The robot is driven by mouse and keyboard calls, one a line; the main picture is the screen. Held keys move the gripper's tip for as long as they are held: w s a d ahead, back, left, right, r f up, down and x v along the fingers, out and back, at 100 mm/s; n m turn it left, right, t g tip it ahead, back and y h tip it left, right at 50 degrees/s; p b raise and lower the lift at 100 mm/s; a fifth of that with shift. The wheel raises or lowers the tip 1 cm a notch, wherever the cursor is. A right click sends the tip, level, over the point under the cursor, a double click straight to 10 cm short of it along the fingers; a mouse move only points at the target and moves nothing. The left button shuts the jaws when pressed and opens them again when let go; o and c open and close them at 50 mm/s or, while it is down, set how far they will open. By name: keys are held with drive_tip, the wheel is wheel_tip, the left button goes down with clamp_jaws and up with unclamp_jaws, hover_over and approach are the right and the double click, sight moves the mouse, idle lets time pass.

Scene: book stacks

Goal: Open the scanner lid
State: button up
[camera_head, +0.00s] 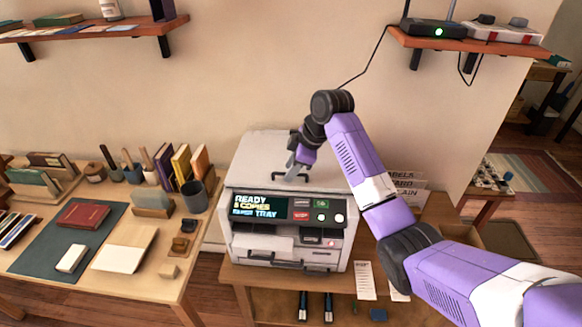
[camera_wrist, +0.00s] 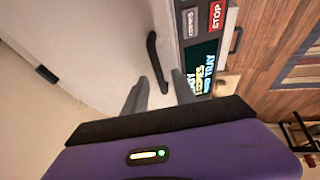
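The scanner (camera_head: 240,240) is a white machine with a dark front panel, standing on a wooden table. Its pale lid (camera_head: 262,150) lies flat on top and looks closed; it also fills the upper left of the wrist view (camera_wrist: 90,40). A dark bar handle (camera_head: 278,178) sits at the lid's front edge, and it also shows in the wrist view (camera_wrist: 153,50). My gripper (camera_head: 292,172) is over the handle. In the wrist view my gripper (camera_wrist: 158,85) has its fingers apart, with the handle's near end between the fingertips. I cannot tell if they touch it.
The front panel's screen (camera_head: 258,207) is lit, beside coloured buttons. A desk (camera_head: 190,265) with books, a mat and small tools stands to the left. A shelf with a router (camera_head: 432,27) hangs at upper right.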

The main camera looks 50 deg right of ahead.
clamp_jaws()
idle(1.5)
